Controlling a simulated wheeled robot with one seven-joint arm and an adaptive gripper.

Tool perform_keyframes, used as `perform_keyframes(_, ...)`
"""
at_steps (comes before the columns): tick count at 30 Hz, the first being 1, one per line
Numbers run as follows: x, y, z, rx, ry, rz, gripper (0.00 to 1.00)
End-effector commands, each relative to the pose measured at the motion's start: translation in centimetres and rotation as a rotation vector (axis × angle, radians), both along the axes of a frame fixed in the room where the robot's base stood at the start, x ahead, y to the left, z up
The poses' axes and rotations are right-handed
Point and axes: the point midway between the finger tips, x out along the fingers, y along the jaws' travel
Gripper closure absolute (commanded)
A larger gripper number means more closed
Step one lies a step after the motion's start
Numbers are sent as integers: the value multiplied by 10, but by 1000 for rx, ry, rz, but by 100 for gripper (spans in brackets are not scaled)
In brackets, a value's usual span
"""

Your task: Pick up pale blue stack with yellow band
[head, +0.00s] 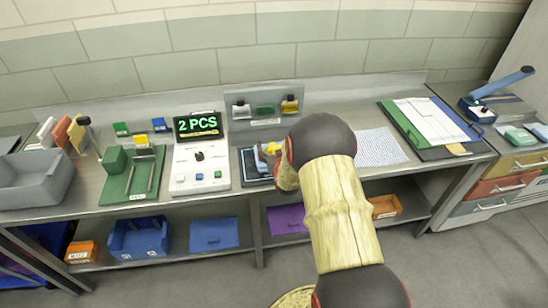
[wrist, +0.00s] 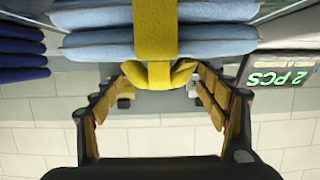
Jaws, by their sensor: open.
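The pale blue stack (wrist: 95,42) fills the top of the wrist view, with a wide yellow band (wrist: 155,28) around its middle and a yellow loop below it. In the head view, a small part of the pale blue stack (head: 259,158) with yellow on it shows at the left of my arm. My gripper (wrist: 163,82) is open, its two fingers apart on either side of the yellow loop, close to the stack. I cannot tell whether they touch it. In the head view my arm hides most of the gripper.
A dark blue stack (wrist: 20,52) lies beside the pale blue one in the wrist view. The "2 PCS" display (head: 198,125) stands left of the stack in the head view. A panel with coloured parts (head: 264,106) stands behind. A grey bin (head: 35,183) stands far left.

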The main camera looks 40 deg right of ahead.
Motion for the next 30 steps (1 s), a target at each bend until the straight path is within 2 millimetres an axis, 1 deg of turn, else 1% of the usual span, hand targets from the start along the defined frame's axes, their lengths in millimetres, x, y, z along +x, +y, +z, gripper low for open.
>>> perform_keyframes(4, 0, 0, 0, 0, 0, 0, 26)
perform_keyframes(30, -1, 0, 0, 1, 1, 0, 76)
